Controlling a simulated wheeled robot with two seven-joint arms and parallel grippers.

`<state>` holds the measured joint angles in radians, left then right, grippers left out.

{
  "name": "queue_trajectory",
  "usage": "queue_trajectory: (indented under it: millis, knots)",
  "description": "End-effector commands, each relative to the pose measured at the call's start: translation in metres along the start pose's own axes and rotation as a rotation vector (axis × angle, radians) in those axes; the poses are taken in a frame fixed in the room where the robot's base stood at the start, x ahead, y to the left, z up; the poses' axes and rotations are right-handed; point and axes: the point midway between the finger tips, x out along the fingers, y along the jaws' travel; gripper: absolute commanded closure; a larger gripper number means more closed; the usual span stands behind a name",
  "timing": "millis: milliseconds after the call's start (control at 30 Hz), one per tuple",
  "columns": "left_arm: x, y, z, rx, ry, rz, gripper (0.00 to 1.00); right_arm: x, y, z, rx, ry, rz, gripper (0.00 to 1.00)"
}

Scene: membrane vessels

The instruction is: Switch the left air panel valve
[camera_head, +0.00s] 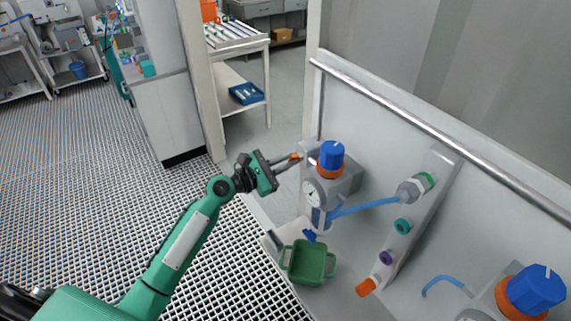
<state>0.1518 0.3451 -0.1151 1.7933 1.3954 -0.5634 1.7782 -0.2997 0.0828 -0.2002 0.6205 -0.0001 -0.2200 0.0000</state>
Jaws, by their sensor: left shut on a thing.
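The left air panel unit is a grey regulator body (345,182) with a blue knob (332,153), an orange ring under it and a round gauge (312,193). It is fixed to the light panel right of the middle. My left gripper (297,158) reaches in from the left, at the unit's left side. Its fingers are shut on a small orange-red piece there, which looks like the valve's handle. The fingertips hide most of it, so its turn position cannot be told. My right gripper is not in view.
A similar unit with a blue knob (536,289) sits at the lower right. A blue hose (365,208) runs to a fitting strip (412,222). A green container (308,263) stands below. A metal rail (440,132) crosses the panel. Grated floor (80,190) lies open at left.

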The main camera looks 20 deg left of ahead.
Motion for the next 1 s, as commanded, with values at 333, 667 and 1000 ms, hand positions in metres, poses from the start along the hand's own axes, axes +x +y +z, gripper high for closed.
queue_trajectory:
  millis: [333,667,1000]
  knots:
    - [0.000,-0.003,-0.003,0.330,-0.001,0.000,1.00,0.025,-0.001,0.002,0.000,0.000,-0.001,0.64]
    - [0.000,-0.004,-0.004,0.644,-0.001,0.001,1.00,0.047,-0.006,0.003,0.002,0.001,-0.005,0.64]
    - [0.000,-0.005,-0.004,0.936,-0.001,0.000,1.00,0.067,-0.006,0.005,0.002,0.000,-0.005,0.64]
